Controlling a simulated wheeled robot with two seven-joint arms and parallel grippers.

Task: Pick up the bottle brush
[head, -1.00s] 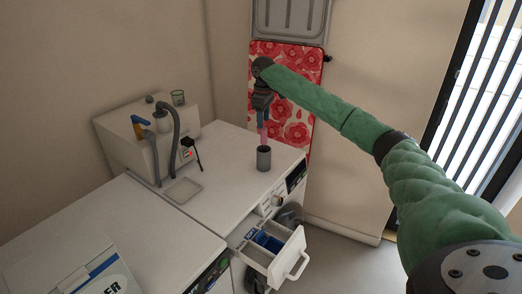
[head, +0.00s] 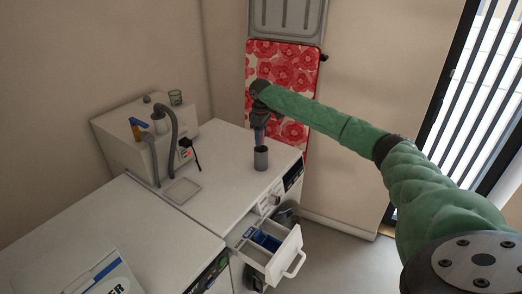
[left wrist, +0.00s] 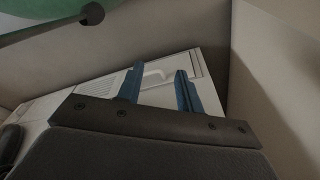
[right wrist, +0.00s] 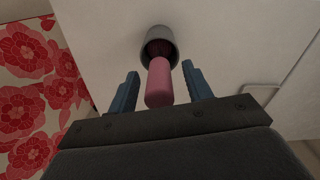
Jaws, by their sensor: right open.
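The bottle brush (right wrist: 159,82) shows its pink handle in the right wrist view, standing up out of a grey cup (right wrist: 159,40). Its lower end is hidden inside the cup. The cup (head: 261,160) stands on the white worktop in the head view, where the gripper hides most of the handle. My right gripper (head: 259,136) is open and points down just above the cup. In the right wrist view its blue fingers (right wrist: 160,85) lie on either side of the handle, with gaps. My left gripper (left wrist: 158,82) is open and empty, with a white surface beyond it.
A white machine (head: 145,140) with grey hoses stands at the back left, with a shallow tray (head: 183,191) before it. An open drawer (head: 268,257) with blue items juts out below the cup. A red floral board (head: 283,65) leans on the wall behind.

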